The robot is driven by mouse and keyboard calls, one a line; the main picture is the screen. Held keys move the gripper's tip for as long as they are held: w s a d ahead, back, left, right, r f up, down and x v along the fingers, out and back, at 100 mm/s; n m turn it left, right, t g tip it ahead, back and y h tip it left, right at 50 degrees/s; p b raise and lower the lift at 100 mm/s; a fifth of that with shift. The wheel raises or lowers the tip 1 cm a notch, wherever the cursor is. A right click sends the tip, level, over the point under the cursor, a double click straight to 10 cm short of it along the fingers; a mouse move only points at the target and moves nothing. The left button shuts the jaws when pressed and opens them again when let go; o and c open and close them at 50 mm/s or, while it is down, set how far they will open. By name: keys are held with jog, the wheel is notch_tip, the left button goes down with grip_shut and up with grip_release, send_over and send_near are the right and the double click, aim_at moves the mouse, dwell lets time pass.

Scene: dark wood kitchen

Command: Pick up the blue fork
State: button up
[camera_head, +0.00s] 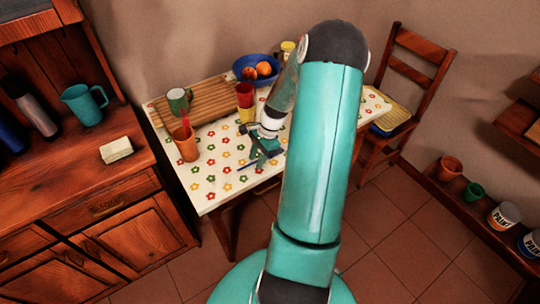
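A thin blue piece (247,165) lies on the flowered tablecloth near the table's front edge; it looks like the blue fork, but it is small and partly hidden by my gripper. My gripper (261,159) points down just above and to the right of it, close to the tabletop. The fingers are too small and dark to tell whether they are apart or closed, or whether they touch the fork. My teal arm covers the right part of the table.
The table (205,197) also bears an orange cup (186,147) with a red item in it, a cutting board (208,101), a green mug (178,101), red and yellow cups (245,95), and a blue fruit bowl (241,68). A chair (412,80) stands at right.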

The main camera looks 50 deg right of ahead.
jog(key=shift+c, duration=0.2)
grip_shut()
jog(key=shift+r, duration=0.1)
